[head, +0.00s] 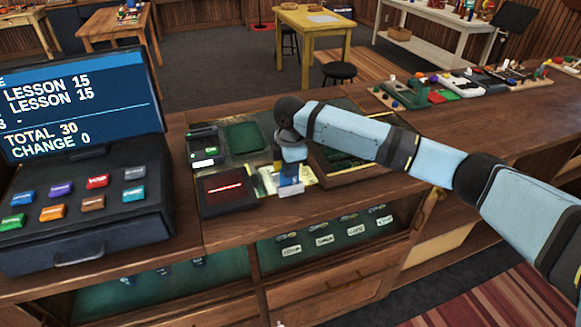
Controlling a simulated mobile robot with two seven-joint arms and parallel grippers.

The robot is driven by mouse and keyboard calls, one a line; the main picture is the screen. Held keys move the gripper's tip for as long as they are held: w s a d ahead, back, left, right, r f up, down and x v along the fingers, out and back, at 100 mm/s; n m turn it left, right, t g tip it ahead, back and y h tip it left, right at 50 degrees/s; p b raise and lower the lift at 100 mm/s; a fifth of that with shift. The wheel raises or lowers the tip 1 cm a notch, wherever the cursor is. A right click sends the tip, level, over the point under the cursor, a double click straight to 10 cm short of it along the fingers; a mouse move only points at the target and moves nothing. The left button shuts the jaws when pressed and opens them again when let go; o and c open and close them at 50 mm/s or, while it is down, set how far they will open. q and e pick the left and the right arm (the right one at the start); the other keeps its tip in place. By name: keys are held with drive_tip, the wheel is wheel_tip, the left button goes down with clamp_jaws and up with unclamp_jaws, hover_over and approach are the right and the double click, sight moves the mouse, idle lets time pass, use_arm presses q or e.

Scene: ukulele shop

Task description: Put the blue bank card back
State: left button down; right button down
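My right arm reaches in from the right, and my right gripper (290,186) points down over the counter by the pale yellow paper. A small dark-blue patch (289,179) shows at the fingers, with a whitish piece just below it. It may be the blue bank card, but it is too small to tell from parts of the gripper. I cannot tell whether the fingers are open or shut. A dark card terminal (203,147) stands left of the gripper. My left gripper is out of view.
A cash register (85,215) with a screen (80,103) fills the left. A framed green panel (340,158) lies under my arm. Bare counter (345,204) shows in front.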

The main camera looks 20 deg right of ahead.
drive_tip(key=c, duration=1.4)
unclamp_jaws()
drive_tip(key=shift+o, duration=0.2)
wheel_tip(320, 180, up, 12)
drive_tip(key=b, duration=0.1)
drive_tip(key=shift+r, duration=0.15)
